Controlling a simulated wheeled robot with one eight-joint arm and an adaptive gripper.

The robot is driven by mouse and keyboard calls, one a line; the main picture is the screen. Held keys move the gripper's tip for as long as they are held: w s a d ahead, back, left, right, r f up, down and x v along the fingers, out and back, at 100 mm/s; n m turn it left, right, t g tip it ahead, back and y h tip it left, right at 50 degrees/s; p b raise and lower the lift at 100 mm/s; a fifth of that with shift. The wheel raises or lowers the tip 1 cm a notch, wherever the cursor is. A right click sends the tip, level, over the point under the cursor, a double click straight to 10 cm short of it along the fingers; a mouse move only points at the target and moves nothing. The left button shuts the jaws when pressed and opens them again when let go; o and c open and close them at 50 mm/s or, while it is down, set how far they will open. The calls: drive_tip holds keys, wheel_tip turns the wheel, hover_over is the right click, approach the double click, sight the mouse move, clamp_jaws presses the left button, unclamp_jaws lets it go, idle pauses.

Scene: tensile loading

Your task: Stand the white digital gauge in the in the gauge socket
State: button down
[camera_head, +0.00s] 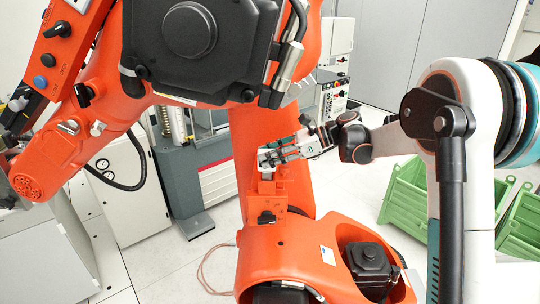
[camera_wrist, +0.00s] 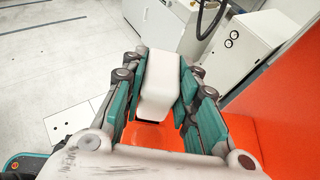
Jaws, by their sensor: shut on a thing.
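In the wrist view, the white gauge (camera_wrist: 168,58) is a pale rounded block between the teal-padded fingers of my gripper (camera_wrist: 163,85). The fingers are shut on its two sides, and its far end sticks out past them. Its display face does not show. In the head view, my gripper (camera_head: 279,155) is small, at the middle of the picture, in front of the orange robot's upright arm link. The gauge is hard to make out there. I cannot pick out the gauge socket in either view.
A large orange industrial robot (camera_head: 262,120) fills the middle, with an orange bracket (camera_head: 268,190) just below my gripper. Green crates (camera_head: 405,195) stand at right. A grey and red machine (camera_head: 192,170) and white cabinets (camera_head: 118,180) stand behind at left. Open floor shows between them.

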drive_tip(key=shift+f+b, duration=0.4)
drive_tip(key=shift+f, duration=0.15)
idle(0.4)
drive_tip(key=c, duration=1.2)
unclamp_jaws()
drive_tip(key=v, duration=1.2)
